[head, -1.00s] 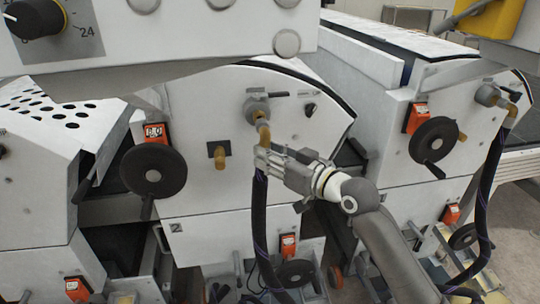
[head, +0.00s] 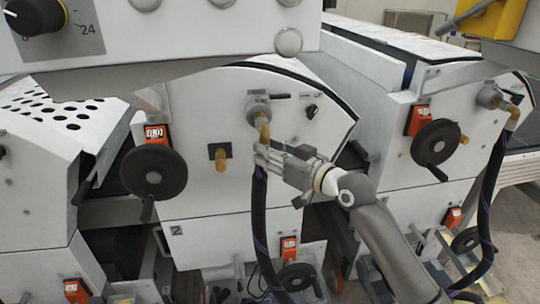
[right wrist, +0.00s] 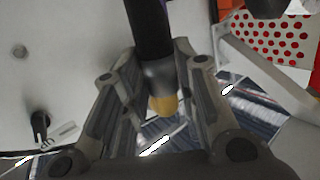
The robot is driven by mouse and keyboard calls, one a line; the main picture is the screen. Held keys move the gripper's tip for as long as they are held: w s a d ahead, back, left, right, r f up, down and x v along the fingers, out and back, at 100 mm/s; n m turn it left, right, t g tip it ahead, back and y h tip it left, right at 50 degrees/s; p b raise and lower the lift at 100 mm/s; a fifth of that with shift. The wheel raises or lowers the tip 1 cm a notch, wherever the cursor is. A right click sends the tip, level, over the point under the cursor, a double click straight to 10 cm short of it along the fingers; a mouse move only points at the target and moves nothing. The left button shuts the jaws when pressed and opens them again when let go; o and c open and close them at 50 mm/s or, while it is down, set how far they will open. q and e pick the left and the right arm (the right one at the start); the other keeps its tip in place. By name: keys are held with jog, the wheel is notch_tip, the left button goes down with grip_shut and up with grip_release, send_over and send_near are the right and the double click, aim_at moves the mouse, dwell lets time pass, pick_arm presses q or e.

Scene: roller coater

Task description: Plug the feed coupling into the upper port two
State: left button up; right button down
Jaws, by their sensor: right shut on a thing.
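The feed coupling is a brass elbow (head: 263,127) on a dark hose (head: 259,205). My right gripper (head: 264,153) is shut on its lower end, where the hose joins. The elbow's top end meets the round grey upper port (head: 258,107) on the white panel marked 2. Whether it is fully seated cannot be told. In the right wrist view, the coupling's grey collar (right wrist: 160,74) and brass part (right wrist: 163,104) show between my right gripper's fingers (right wrist: 155,66). My left gripper is not in view.
A brass stub (head: 222,158) on a dark square plate sits left of the coupling. A black handwheel (head: 152,172) stands out further left. The neighbouring unit at right has another grey port (head: 488,96) with a hose. A grey panel (head: 180,40) overhangs above.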

jog(key=shift+w, duration=0.3)
jog(key=shift+r, duration=0.1)
jog(key=c, duration=1.1)
grip_release()
jog(key=shift+o, duration=0.2)
jog(key=shift+s, duration=0.1)
jog(key=v, duration=1.2)
